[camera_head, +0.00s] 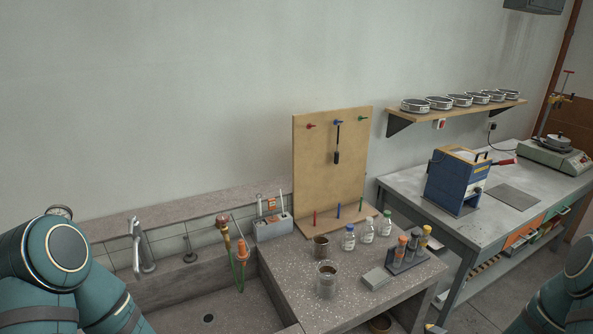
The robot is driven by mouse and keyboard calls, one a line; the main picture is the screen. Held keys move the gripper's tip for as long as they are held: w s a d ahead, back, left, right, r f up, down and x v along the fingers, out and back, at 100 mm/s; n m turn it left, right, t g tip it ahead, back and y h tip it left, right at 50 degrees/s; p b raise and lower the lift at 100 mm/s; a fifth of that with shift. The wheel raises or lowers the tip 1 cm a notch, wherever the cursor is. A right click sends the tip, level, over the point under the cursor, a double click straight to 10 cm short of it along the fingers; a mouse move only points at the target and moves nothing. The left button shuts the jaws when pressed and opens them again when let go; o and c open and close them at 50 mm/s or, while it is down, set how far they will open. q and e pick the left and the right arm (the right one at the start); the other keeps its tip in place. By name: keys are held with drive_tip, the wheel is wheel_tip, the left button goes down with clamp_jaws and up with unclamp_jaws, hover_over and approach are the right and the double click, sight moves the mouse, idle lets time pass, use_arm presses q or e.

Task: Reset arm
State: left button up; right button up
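My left arm (65,255) shows at the lower left edge as teal links, and its gripper is out of the picture. My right arm (575,285) shows at the lower right corner, also without its gripper in view. Neither visible arm part touches anything that I can see.
A sink (190,318) with a tap (142,245) lies at left. The speckled counter (290,270) holds a glass beaker (327,280), capped bottles (367,231), a tube rack (408,258) and a grey block (376,279). A wooden pegboard (335,185) stands behind. A bench (405,190) stands at right.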

drive_tip(key=s+a+f+m+g+h+b, duration=0.1)
drive_tip(key=s+a+f+m+g+b, duration=0.3)
drive_tip(key=a+f, duration=0.8)
use_arm(q)
wheel_tip(320, 180, down, 9)
drive_tip(key=b, duration=0.3)
drive_tip(key=shift+s+d, duration=0.3)
drive_tip(key=shift+s, duration=0.15)
use_arm(e)
drive_tip(key=s+a+f+m+g, duration=0.1)
drive_tip(key=s+a+f+g, duration=0.2)
drive_tip(key=s+a+g, duration=0.2)
drive_tip(key=s+a, duration=0.3)
drive_tip(key=shift+s+a+h, duration=0.3)
drive_tip(key=shift+a, duration=0.05)
use_arm(q)
drive_tip(key=shift+r, duration=0.1)
drive_tip(key=shift+c, duration=0.3)
use_arm(e)
drive_tip(key=shift+f, duration=0.1)
